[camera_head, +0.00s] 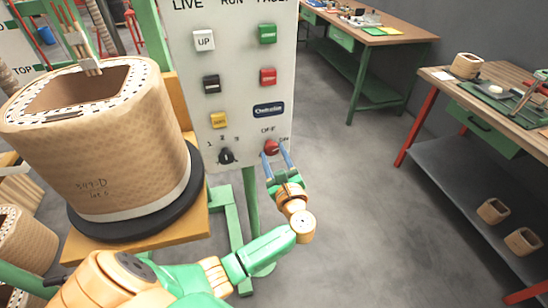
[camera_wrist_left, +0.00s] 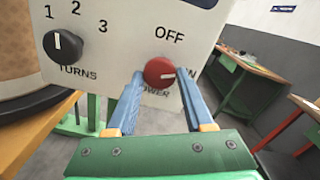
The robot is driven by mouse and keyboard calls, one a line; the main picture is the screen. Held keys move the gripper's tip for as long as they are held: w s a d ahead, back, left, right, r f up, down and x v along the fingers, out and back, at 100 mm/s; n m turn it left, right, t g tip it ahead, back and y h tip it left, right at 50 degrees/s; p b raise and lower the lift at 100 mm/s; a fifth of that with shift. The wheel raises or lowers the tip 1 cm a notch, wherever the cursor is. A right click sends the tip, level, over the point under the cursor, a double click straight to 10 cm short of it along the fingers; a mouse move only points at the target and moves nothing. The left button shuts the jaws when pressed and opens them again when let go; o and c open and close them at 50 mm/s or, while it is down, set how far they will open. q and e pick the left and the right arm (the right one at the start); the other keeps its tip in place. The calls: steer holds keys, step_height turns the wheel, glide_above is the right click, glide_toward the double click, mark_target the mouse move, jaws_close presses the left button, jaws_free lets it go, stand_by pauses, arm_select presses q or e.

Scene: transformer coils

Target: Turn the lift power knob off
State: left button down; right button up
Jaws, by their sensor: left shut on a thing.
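The red power knob (camera_head: 271,147) sits at the lower right of the white control panel (camera_head: 240,60), under the word OFF. In the left wrist view the knob (camera_wrist_left: 159,71) has a white mark pointing right, toward the partly hidden ON label. My left gripper (camera_head: 276,152) reaches up to the panel and is shut on the knob. Its two blue fingers stand on either side of the knob in the left wrist view (camera_wrist_left: 160,76). The word POWER below the knob is partly covered. My right gripper is not in view.
A black turns knob (camera_head: 226,156) is left of the red knob. Above are several push buttons, including a yellow one (camera_head: 219,120). A large wound coil (camera_head: 100,150) stands close on the left. Open floor (camera_head: 350,200) lies right of the panel, before a workbench (camera_head: 490,90).

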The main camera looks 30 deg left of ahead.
arm_select(q)
steer(key=n+b, duration=0.1)
steer(key=n, duration=0.2)
steer(key=shift+f+n+b, duration=0.15)
steer(key=shift+n+b, duration=0.15)
steer(key=shift+n, duration=0.1)
steer(key=n+b, duration=0.1)
steer(key=n, duration=0.1)
steer(key=shift+n+b, duration=0.3)
steer(key=n+b, duration=0.2)
steer(key=n, duration=0.2)
steer(key=shift+b, duration=0.4)
steer(key=shift+n+b, duration=0.8)
steer(key=shift+n, duration=0.6)
steer(key=shift+r+n, duration=0.25)
steer(key=shift+n, duration=0.05)
